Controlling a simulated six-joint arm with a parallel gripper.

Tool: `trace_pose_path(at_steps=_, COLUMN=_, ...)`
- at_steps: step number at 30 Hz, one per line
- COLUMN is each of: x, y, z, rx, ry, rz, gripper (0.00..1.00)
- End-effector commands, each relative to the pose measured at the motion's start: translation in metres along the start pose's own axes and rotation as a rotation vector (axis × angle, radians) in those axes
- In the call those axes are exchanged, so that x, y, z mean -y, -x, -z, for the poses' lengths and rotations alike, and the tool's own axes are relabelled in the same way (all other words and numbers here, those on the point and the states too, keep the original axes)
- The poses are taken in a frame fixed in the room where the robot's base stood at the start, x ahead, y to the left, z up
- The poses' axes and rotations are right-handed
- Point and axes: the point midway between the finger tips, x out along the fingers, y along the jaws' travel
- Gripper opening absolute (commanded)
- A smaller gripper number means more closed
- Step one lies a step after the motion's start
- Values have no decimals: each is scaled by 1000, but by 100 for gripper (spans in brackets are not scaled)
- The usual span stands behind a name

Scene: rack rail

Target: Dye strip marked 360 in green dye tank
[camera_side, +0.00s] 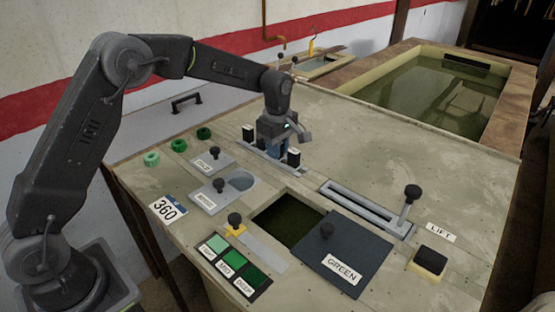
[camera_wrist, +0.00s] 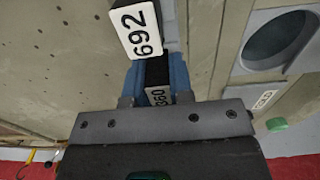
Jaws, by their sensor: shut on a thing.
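My gripper (camera_side: 275,150) is over the grey rack rail (camera_side: 252,156) in the side view. In the wrist view its blue fingers (camera_wrist: 160,78) are shut on a black-topped strip with a white tag reading 360 (camera_wrist: 158,96). I cannot tell whether the strip is still seated in the rail. A strip tagged 692 (camera_wrist: 136,28) stands beside it. Other black-topped strips stand at the rail's left end (camera_side: 248,132) and right end (camera_side: 293,157). The green dye tank (camera_side: 288,219) is an open dark green well; its lid marked GREEN (camera_side: 345,252) lies to its right.
A slotted track with a black-knobbed lever (camera_side: 410,194) lies right of the rail, near a LIFT sign and a black button (camera_side: 431,259). Left are two knobbed covers and a round well (camera_side: 240,181). A 360 card (camera_side: 167,209) and green shade swatches (camera_side: 230,264) lie in front.

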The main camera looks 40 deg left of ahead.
Motion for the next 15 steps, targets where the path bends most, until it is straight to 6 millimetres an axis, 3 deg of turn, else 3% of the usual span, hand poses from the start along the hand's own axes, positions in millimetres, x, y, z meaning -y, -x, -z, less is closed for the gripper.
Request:
trace_pose_path(at_steps=8, x=0, y=1, z=0, rx=0, ry=0, rz=-1, gripper=4)
trace_pose_path(at_steps=15, x=0, y=15, z=0, rx=0, ry=0, rz=-3, gripper=4)
